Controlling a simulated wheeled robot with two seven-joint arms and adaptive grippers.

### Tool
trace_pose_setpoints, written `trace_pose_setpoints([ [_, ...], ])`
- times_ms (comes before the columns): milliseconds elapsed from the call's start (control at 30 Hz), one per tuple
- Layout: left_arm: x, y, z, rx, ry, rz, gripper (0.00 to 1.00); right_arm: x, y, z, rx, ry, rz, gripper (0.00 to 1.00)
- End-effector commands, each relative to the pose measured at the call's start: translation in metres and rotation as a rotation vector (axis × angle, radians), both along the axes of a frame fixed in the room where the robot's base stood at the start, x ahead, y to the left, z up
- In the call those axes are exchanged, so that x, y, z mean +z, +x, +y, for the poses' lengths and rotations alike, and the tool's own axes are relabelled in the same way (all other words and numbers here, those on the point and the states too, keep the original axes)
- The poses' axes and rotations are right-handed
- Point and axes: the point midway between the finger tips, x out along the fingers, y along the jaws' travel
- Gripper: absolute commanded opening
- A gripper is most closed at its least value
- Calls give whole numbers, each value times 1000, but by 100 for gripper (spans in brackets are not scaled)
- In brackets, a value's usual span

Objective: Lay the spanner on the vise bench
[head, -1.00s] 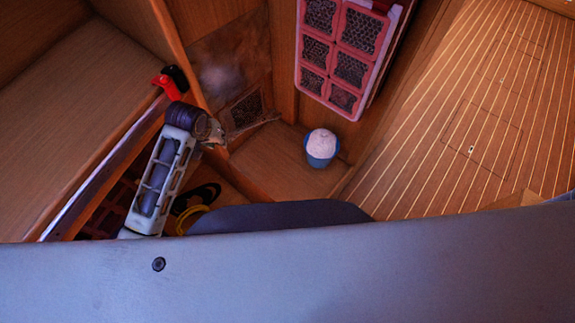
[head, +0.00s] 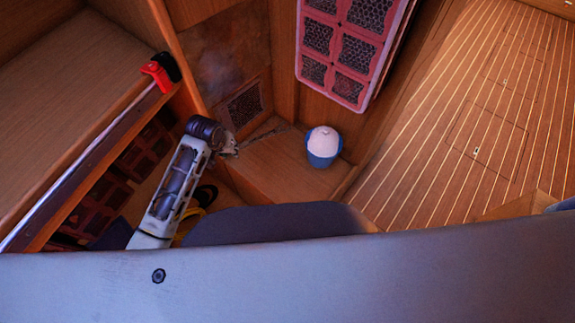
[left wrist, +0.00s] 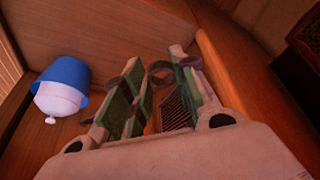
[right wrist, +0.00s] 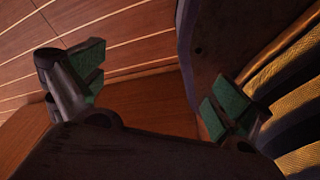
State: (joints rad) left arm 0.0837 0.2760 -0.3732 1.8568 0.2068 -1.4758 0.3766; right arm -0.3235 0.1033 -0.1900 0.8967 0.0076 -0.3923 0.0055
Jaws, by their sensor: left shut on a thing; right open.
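My left gripper (head: 230,147) is shut on a thin dark spanner (head: 262,134), which sticks out to the right over a low wooden surface. In the left wrist view the gripper (left wrist: 155,85) has dark metal, including a ring, between and across its green-padded fingers; the exact grip is partly hidden. A red and black vise-like thing (head: 158,72) sits on the edge of a wooden bench top (head: 75,75) at the left, well apart from the gripper. My right gripper (right wrist: 145,90) is open and empty in the right wrist view; the head view does not show it.
A blue pot with a white rounded top (head: 323,147) stands right of the spanner; it also shows in the left wrist view (left wrist: 62,92). A pink-framed mesh panel (head: 350,50) hangs behind. Yellow coiled line (head: 190,225) lies below my left arm. The bench top looks clear.

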Motion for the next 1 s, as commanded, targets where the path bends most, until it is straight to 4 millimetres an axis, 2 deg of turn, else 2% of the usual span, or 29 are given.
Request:
trace_pose_setpoints([
  [100, -16, 2, -5, -5, -2, -1, 0, -7, 7, 0, -1, 1, -7, 100],
  [1000, -114, 9, -34, -45, -8, 10, 0, -35, 55, 2, -5, 0, -52, 100],
])
